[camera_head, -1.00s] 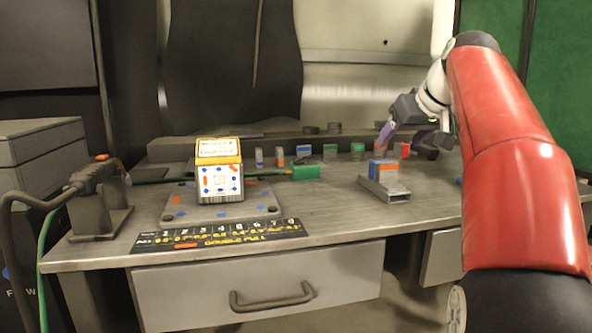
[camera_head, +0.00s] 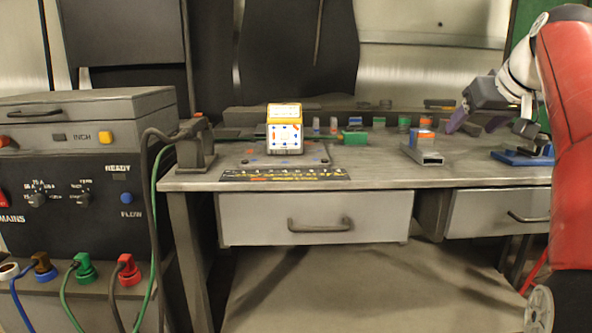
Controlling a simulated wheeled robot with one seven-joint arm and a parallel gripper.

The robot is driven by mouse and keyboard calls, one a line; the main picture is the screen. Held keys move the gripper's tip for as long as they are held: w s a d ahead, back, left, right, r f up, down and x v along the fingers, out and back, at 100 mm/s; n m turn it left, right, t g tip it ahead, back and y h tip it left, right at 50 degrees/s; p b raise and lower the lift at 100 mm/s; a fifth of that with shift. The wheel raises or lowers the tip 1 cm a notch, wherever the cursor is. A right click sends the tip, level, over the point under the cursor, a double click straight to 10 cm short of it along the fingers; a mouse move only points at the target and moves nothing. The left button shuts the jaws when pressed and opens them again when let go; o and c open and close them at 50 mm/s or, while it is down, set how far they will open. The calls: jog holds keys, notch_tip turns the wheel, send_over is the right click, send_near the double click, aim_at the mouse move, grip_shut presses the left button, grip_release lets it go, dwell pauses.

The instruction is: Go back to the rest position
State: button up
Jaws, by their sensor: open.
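My gripper (camera_head: 461,119) is at the right of the view, at the end of my red arm. It is open, with purple fingertips pointing down and left above the right part of the workbench (camera_head: 400,181). I see nothing between its fingers. Below and left of it, a grey metal holder (camera_head: 424,155) with an orange and blue block stands on the bench, apart from the fingers. The far side of the gripper is partly hidden.
A white and yellow box (camera_head: 285,135) stands on a plate at the bench's left. Several small coloured blocks line the back. A blue fixture (camera_head: 522,158) sits at the right near my arm. A grey control unit (camera_head: 90,180) with cables stands at the left.

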jog(key=s+a+f+g, duration=0.3)
jog(key=s+a+f, duration=1.25)
jog(key=f, duration=0.35)
jog(key=s+a+f, duration=0.2)
jog(key=s+f, duration=0.8)
jog(key=f, duration=0.3)
jog(key=shift+s+a+f+g, duration=0.15)
jog(key=shift+f+g, duration=0.05)
jog(key=shift+g, duration=0.2)
